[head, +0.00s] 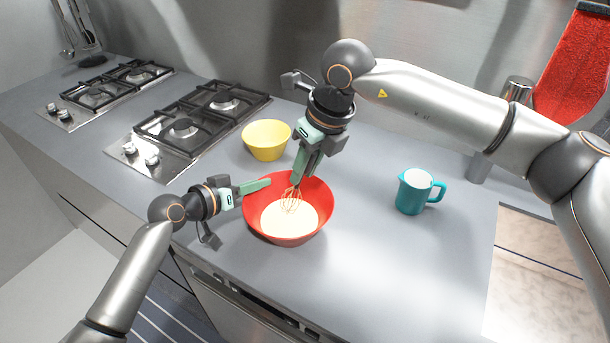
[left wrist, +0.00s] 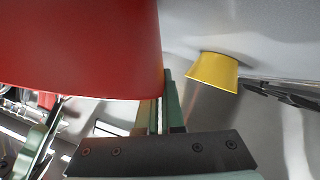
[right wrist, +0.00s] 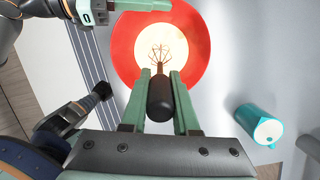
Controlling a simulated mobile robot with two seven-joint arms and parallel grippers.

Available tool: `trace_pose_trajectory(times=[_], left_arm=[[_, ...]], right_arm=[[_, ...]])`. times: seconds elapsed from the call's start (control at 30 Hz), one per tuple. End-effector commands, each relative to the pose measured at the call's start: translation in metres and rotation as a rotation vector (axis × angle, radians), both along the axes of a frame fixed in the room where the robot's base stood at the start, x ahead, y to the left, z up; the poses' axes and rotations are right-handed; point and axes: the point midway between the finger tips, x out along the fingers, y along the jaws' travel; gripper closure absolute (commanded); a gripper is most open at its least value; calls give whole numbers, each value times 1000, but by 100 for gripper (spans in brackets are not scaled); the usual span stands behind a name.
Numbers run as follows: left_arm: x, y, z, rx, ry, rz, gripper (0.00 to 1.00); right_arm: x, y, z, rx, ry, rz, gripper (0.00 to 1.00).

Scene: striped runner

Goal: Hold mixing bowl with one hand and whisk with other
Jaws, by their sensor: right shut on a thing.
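The red mixing bowl (head: 319,198) stands on the grey counter with pale batter (head: 285,221) inside. It fills the upper left of the left wrist view (left wrist: 80,45). My right gripper (head: 299,180) is shut on the dark handle (right wrist: 160,98) of the whisk. The whisk's wire head (head: 291,201) points down into the bowl, at the batter. My left gripper (head: 268,182) is at the bowl's left rim, with a finger reaching over the rim in the head view. Its fingers look close together, partly hidden by the bowl; whether they grip the rim is unclear.
A yellow bowl (head: 266,142) stands behind the red bowl. A teal jug (head: 412,196) of white contents stands to the right. Gas hobs (head: 185,130) lie at the left. A red towel (head: 575,70) hangs at the right. The counter between red bowl and jug is clear.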

Motion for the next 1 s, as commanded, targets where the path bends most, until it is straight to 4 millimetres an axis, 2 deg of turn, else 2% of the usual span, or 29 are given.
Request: trace_pose_trajectory(times=[0.6, 1.0], left_arm=[[0, 0, -1, 1, 1, 0, 100], [0, 0, -1, 1, 1, 0, 100]], right_arm=[[0, 0, 50, 0, -2, 0, 100], [0, 0, 57, 1, 0, 1, 100]])
